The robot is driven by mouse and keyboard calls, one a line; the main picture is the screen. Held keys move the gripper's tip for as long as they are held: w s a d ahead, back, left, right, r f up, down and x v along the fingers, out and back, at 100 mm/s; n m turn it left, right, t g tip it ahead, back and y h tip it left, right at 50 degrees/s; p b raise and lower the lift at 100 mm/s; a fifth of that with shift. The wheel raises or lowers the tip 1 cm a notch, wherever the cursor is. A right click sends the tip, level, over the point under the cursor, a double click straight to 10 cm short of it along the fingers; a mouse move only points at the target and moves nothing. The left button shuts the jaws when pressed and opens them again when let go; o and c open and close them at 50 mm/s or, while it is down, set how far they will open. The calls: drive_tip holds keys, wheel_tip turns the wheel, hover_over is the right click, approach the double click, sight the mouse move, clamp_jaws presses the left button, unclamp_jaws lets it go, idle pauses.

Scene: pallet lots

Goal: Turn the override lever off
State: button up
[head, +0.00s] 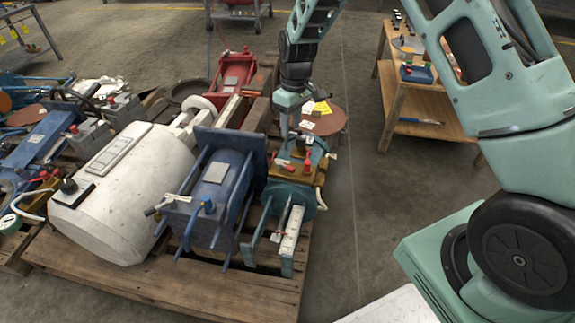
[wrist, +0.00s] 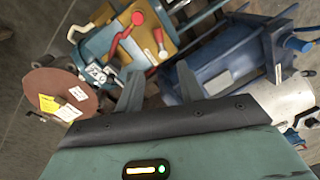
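A teal machine (head: 309,190) on the pallet carries a brass-coloured plate (head: 292,172). In the wrist view the plate (wrist: 150,33) bears a red lever (wrist: 123,36) with a round red knob, lying across it at a slant. In the head view the red lever shows as a red handle (head: 285,165). No readable label shows which control is the override lever. My gripper (head: 291,132) hangs just above and behind the plate. In the wrist view its two fingers (wrist: 158,72) are apart, with nothing held between them.
A blue machine (head: 216,185) and a white cylindrical one (head: 133,180) stand to the left on the wooden pallet (head: 180,290). A rusty disc with tags (head: 325,119) lies beyond the teal machine. A wooden table (head: 412,98) stands at the right. The floor between is clear.

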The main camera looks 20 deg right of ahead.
sight(286, 168)
drive_tip(key=f+b, duration=0.1)
drive_tip(key=f, duration=0.3)
drive_tip(key=a+f+b, duration=0.1)
drive_tip(key=f+b, duration=0.1)
drive_tip(key=f, duration=0.3)
drive_tip(key=f+b, duration=0.1)
drive_tip(key=f, duration=0.3)
drive_tip(key=shift+s+a+f+b, duration=0.15)
drive_tip(key=shift+s+f+b, duration=0.15)
drive_tip(key=shift+s+b, duration=0.1)
clamp_jaws()
